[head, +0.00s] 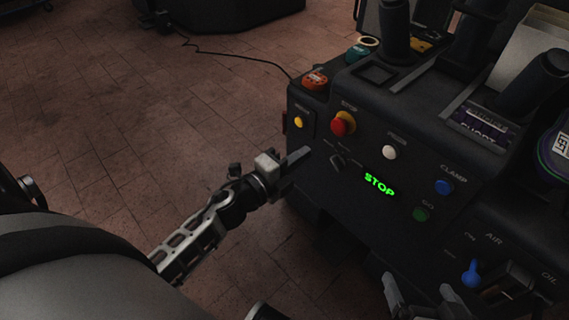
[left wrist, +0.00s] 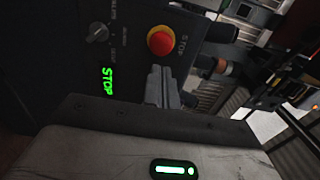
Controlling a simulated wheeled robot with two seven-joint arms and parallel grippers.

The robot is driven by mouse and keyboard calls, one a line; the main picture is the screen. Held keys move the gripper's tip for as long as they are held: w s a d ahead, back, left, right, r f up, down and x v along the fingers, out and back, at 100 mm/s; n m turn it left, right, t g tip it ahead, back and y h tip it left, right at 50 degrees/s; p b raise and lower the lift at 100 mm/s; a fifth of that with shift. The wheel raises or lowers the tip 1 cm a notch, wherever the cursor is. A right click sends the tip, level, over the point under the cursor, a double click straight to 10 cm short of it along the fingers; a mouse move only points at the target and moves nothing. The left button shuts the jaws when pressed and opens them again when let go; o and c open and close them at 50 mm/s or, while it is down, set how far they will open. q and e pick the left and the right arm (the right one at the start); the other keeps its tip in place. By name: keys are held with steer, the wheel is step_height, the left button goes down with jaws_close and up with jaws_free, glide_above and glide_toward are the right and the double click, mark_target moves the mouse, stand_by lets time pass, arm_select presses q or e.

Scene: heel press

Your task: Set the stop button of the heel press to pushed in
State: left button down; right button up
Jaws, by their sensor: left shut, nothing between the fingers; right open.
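The stop button (head: 343,124) is a red mushroom knob on a yellow collar, on the press's dark front panel, under the word STOP. It also shows in the left wrist view (left wrist: 160,41). I cannot tell whether it is in or out. My left gripper (head: 303,154) is shut and empty, in front of the panel, below and left of the button. In the left wrist view its fingertips (left wrist: 160,70) lie just below the button, seemingly apart from it. My right gripper (head: 424,298) is open at the bottom edge, near the lower panel.
A green lit STOP display (head: 379,185) is on the panel. Around it are a yellow button (head: 298,122), a white button (head: 390,152), a blue button (head: 444,187), a green button (head: 421,214) and a dark rotary knob (head: 338,161). A blue lever (head: 470,272) sits lower right.

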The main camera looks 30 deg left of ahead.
arm_select(q)
steer(key=shift+v, duration=2.15)
